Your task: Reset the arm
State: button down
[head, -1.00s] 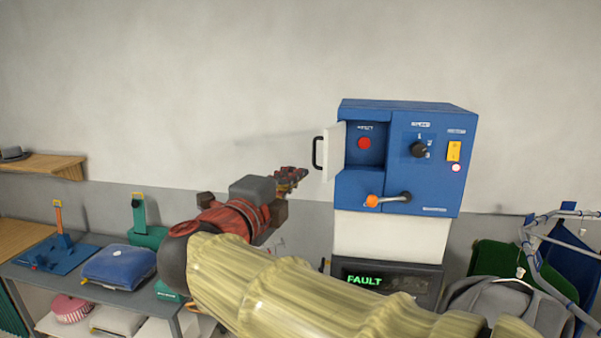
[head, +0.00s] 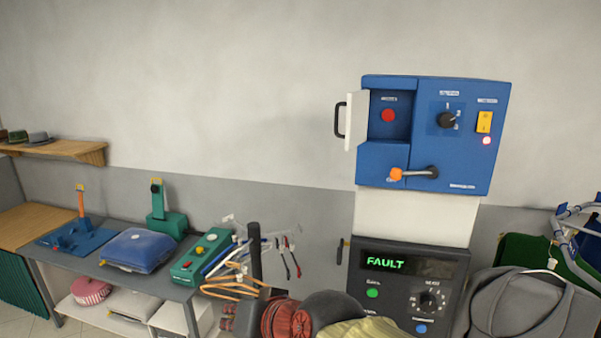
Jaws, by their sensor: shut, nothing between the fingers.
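Much of my arm is out of the picture.
The blue box (head: 470,155) has its white door (head: 357,120) open, showing a red button (head: 388,115). The display (head: 410,263) below reads FAULT. A grey table (head: 95,262) stands left; a grey garment (head: 535,310) hangs right.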

jog(key=s+d+f+h+b, duration=0.2)
jog(key=s+d+f+b, duration=0.2)
jog(key=d+f+b, duration=0.3)
jog(key=s+d+f+m+g+h+b, duration=0.1)
jog(key=s+d+f+h+b, duration=0.2)
jog(key=d+f, duration=1.1)
jog(key=s+d+f+g+h+b, duration=0.1)
jog(key=s+d+f+h+b, duration=0.1)
jog(key=s+d+f+b, duration=0.4)
jog(key=d+f+b, duration=0.4)
jog(key=f+b, duration=0.1)
jog(key=shift+s+d+h, duration=0.15)
jog(key=shift+s+h, duration=0.15)
jog(key=shift+s, duration=0.1)
